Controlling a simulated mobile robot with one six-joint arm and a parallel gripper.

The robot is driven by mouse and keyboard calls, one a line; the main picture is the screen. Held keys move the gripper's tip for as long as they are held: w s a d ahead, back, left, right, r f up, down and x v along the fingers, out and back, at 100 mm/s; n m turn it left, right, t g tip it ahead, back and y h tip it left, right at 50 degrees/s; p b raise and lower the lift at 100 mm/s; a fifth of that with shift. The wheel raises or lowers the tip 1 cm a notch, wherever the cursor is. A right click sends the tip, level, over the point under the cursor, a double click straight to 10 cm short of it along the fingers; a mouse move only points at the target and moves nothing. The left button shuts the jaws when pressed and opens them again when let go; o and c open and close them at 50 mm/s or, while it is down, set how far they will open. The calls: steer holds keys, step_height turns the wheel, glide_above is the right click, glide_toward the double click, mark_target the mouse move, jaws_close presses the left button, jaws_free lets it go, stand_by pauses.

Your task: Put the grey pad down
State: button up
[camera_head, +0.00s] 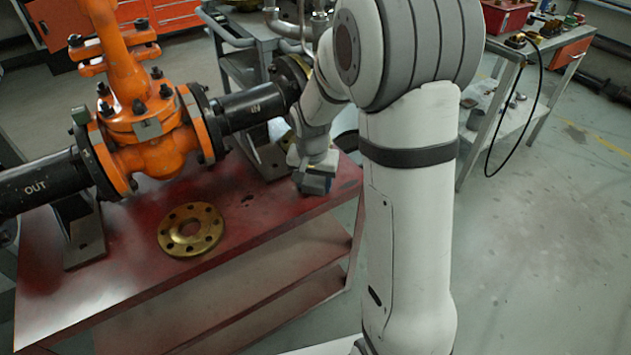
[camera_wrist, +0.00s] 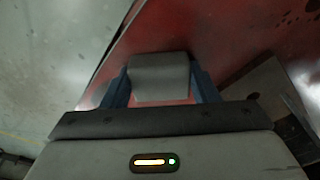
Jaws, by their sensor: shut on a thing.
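My gripper (camera_head: 314,182) hangs over the right end of the red bench (camera_head: 130,270) in the head view, pointing down. In the wrist view its two blue fingers (camera_wrist: 161,84) are shut on the grey pad (camera_wrist: 160,72), one on each side. The pad is a plain grey block with a smooth face. The red bench top shows behind and below it in the wrist view. I cannot tell whether the pad touches the bench. The pad cannot be made out clearly in the head view.
An orange gate valve (camera_head: 150,125) with black pipes stands on the bench. A brass flange (camera_head: 190,230) lies flat in front of it. Bare red top lies between flange and gripper. A grey cart stands behind; another table (camera_head: 510,110) is at right.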

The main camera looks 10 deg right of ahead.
mark_target(313, 185)
steer(key=o, duration=0.7)
steer(key=shift+s+f, duration=0.15)
steer(key=shift+f, duration=0.2)
steer(key=o, duration=0.3)
steer(key=shift+s+f, duration=0.1)
steer(key=shift+f, duration=0.05)
steer(key=shift+o, duration=0.2)
steer(key=shift+r+p, duration=0.35)
step_height(313, 185, up, 11)
steer(key=p, duration=0.3)
steer(key=s+r+n, duration=0.2)
steer(key=s, duration=0.8)
steer(key=s+r+n, duration=0.1)
steer(key=s+n, duration=0.2)
steer(key=s, duration=0.7)
steer(key=shift+d+r+y, duration=0.15)
steer(key=shift+r+y, duration=0.15)
steer(key=shift+r, duration=0.05)
